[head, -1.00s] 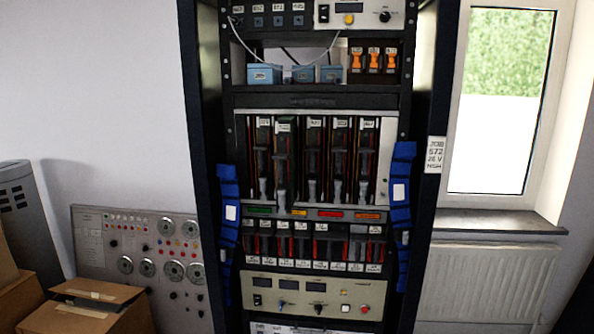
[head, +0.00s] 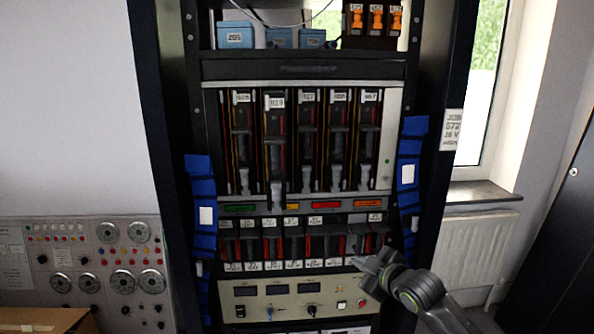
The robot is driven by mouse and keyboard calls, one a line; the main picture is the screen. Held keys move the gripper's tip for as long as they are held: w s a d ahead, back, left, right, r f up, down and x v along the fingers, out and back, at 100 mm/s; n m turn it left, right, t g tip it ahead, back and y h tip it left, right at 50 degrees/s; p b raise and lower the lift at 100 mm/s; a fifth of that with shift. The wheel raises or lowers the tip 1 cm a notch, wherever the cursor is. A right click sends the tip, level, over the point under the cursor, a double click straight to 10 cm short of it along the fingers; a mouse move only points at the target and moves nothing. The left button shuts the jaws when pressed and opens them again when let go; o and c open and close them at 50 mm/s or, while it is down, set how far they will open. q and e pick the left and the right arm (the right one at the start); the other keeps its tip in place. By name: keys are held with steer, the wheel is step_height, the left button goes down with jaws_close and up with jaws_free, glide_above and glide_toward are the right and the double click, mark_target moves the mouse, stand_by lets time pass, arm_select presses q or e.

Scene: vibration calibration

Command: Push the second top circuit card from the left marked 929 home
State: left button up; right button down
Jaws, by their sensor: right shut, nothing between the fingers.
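The circuit card marked 929 (head: 276,150) is second from the left in the top row of the card cage (head: 300,70). It stands further out than the cards beside it, and its lower end hangs lower than theirs. My right gripper (head: 365,262) is at the lower right, in front of the lower card row. It is shut and empty, below and to the right of the 929 card and apart from it. My left gripper is not in view.
Other top cards (head: 241,150) stand on both sides of it. A lower row of smaller cards (head: 270,245) and a panel with knobs (head: 290,295) sit below. Blue strapped bundles (head: 202,205) flank the rack. Blue boxes (head: 235,35) and orange parts (head: 376,18) are above.

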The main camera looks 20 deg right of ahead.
step_height(320, 180, up, 9)
steer(key=a+n+t+y, duration=0.1)
steer(key=a+n, duration=0.1)
steer(key=a, duration=0.1)
steer(key=n+y+b, duration=0.1)
steer(key=n+y, duration=0.6)
steer(key=n, duration=0.6)
glide_toward(285, 162)
steer(key=s+a+r, duration=0.2)
steer(key=s+a, duration=0.2)
steer(key=s, duration=0.7)
steer(key=shift+t, duration=0.4)
steer(key=shift+w+a+p, duration=0.55)
steer(key=shift+w+p, duration=0.85)
steer(key=shift+w, duration=0.8)
steer(key=shift+w+a+p, duration=0.55)
steer(key=shift+w+p, duration=0.8)
steer(key=shift+w, duration=0.85)
steer(key=shift+w+a+p, duration=0.55)
steer(key=shift+w+p, duration=0.85)
steer(key=shift+w, duration=0.8)
